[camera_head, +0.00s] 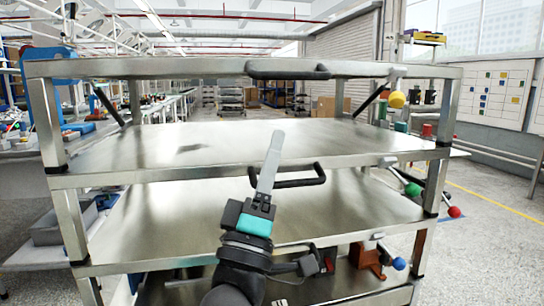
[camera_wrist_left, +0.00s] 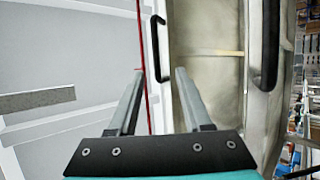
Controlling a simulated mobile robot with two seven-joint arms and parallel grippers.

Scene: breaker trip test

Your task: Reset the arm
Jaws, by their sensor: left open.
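My left gripper (camera_head: 274,138) comes up from the bottom middle in the head view, with a teal band below its pale fingers. It points upward in the picture, in front of the shelves of a metal rack. In the left wrist view my left gripper (camera_wrist_left: 160,74) shows two grey fingers spread apart with nothing between them. The fingers overlap a dark handle (camera_head: 312,181) in the head view; I cannot tell whether they touch it. My right gripper is not in view.
A bench with clutter is at the left; open floor lies at the right.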

